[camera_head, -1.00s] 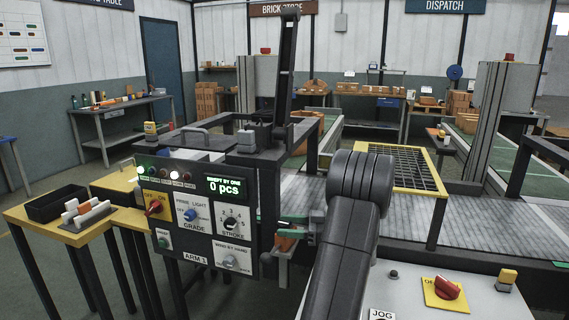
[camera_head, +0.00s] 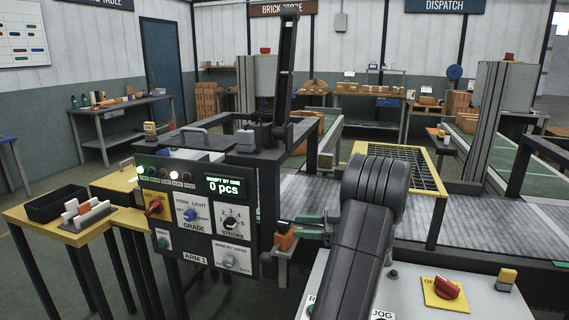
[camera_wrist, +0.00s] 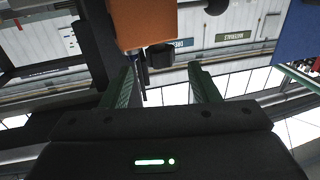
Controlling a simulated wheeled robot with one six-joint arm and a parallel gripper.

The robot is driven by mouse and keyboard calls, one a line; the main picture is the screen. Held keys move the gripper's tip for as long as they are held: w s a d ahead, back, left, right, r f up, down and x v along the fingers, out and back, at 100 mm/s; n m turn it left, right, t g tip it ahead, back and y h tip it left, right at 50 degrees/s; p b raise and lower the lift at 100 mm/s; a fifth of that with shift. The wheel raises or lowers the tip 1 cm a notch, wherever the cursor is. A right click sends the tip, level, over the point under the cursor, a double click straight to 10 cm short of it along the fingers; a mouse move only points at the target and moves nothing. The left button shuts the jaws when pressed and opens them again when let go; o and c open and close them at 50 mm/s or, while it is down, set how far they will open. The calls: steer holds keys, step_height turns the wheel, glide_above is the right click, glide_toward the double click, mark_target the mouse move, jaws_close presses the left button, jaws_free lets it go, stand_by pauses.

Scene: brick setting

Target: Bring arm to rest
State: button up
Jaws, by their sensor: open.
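My gripper (camera_head: 300,229) is beside the right edge of the dark control panel (camera_head: 205,208) in the head view. Its two green fingers point left, at a small orange block (camera_head: 286,240) by the panel; the head view does not show clearly whether they touch it. In the wrist view my gripper (camera_wrist: 163,76) is open, its green fingers spread with nothing held between them. An orange block (camera_wrist: 145,22) shows beyond the fingers at the top. My dark arm rises in the front middle of the head view and hides part of the conveyor behind it.
A grey console with a red switch (camera_head: 446,288) lies at the front right. A yellow-framed grate (camera_head: 440,187) and a conveyor (camera_head: 490,228) stand behind it. A yellow-edged side table (camera_head: 60,236) holds a black tray (camera_head: 57,203) at left. Open floor shows at far left.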

mark_target(284, 223)
steer(key=a, duration=0.5)
steer(key=shift+w+a, duration=0.25)
steer(key=shift+a, duration=0.1)
steer(key=shift+a+f+t+b, duration=0.15)
steer(key=shift+a+t+b, duration=0.15)
steer(key=shift+t, duration=0.1)
steer(key=shift+m+t+h+b, duration=0.3)
steer(key=shift+m+t+b, duration=0.4)
steer(key=shift+m+t, duration=0.4)
steer(key=m+t+h+b, duration=0.2)
steer(key=m+t+b, duration=0.1)
steer(key=t, duration=0.2)
steer(key=m+t+h+b, duration=0.6)
steer(key=h+b, duration=0.1)
steer(key=shift+m+t+h, duration=0.3)
steer(key=shift+h, duration=0.1)
steer(key=shift+r+m+t+h+b, duration=0.2)
steer(key=shift+m+t+h+b, duration=0.25)
steer(key=shift+m+h, duration=0.4)
steer(key=shift+h, duration=0.65)
steer(key=shift+d+m+t+h+p, duration=0.15)
steer(key=shift+m+t+h+p, duration=0.2)
steer(key=shift+m+h+p, duration=0.95)
